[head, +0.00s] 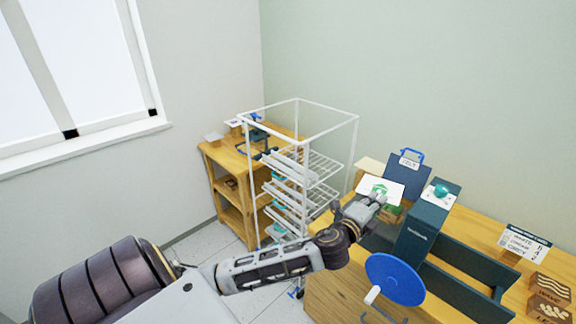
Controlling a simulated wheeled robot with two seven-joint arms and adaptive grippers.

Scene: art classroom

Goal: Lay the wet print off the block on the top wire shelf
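The wet print (376,188) is a white sheet with a green motif, in the right half of the head view. My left gripper (378,199) is at its near edge and looks shut on it; the fingertips are small and partly hidden. The block (392,212), with a green top, shows just below and right of the print on the wooden bench. The white wire rack (301,145) stands left of the bench. Its top wire shelf (318,167) looks empty in the part that shows, with several shelves below it. My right gripper is not in view.
A dark green press (428,222) with a blue wheel (395,279) stands right of my gripper. A blue board (408,177) is behind the print. A wooden shelf unit (228,165) stands behind the rack. Rack posts rise between print and shelf.

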